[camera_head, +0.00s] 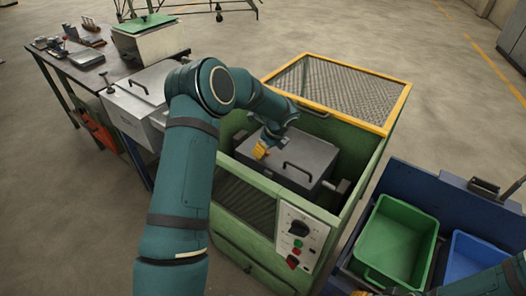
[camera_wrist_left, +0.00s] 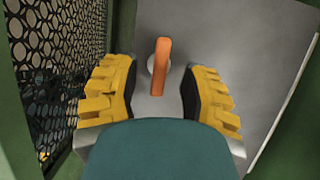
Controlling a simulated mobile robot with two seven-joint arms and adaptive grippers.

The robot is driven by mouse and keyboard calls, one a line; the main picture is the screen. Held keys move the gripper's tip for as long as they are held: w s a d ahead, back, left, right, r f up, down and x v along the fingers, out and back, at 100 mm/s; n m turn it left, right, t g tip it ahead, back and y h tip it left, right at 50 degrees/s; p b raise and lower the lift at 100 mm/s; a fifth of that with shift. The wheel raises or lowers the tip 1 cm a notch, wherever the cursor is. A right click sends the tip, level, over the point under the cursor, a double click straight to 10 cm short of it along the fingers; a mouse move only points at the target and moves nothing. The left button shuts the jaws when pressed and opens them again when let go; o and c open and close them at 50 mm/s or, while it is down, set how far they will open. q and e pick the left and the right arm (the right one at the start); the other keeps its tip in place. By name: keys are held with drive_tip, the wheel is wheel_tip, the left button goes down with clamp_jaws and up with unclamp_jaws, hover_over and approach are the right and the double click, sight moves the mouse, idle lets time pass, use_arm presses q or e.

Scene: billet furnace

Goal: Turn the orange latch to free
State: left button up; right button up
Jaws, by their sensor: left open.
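The orange latch (camera_wrist_left: 161,66) is a short bar on a pale round boss on the grey lid (camera_wrist_left: 235,50). In the left wrist view it stands upright in the picture. My left gripper (camera_wrist_left: 161,82) is open, with one yellow-padded finger on each side of the latch and a gap to both. In the head view the left gripper (camera_head: 260,150) reaches down at the left part of the grey lid (camera_head: 310,155); the latch is mostly hidden there. A bit of my right arm (camera_head: 490,284) shows at the bottom right; its gripper is at the picture's edge, too cut off to judge.
The lid sits inside a green cabinet (camera_head: 262,190) with a yellow-framed mesh cover (camera_head: 340,90) and a control panel (camera_head: 300,238). Lid handles (camera_head: 298,172) stand up nearby. Cabinet walls and mesh close in around my left gripper. A green bin (camera_head: 398,240) stands to the right.

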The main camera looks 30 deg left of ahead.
use_arm(q)
drive_tip(key=shift+a+f, duration=0.2)
drive_tip(key=shift+f, duration=0.4)
clamp_jaws()
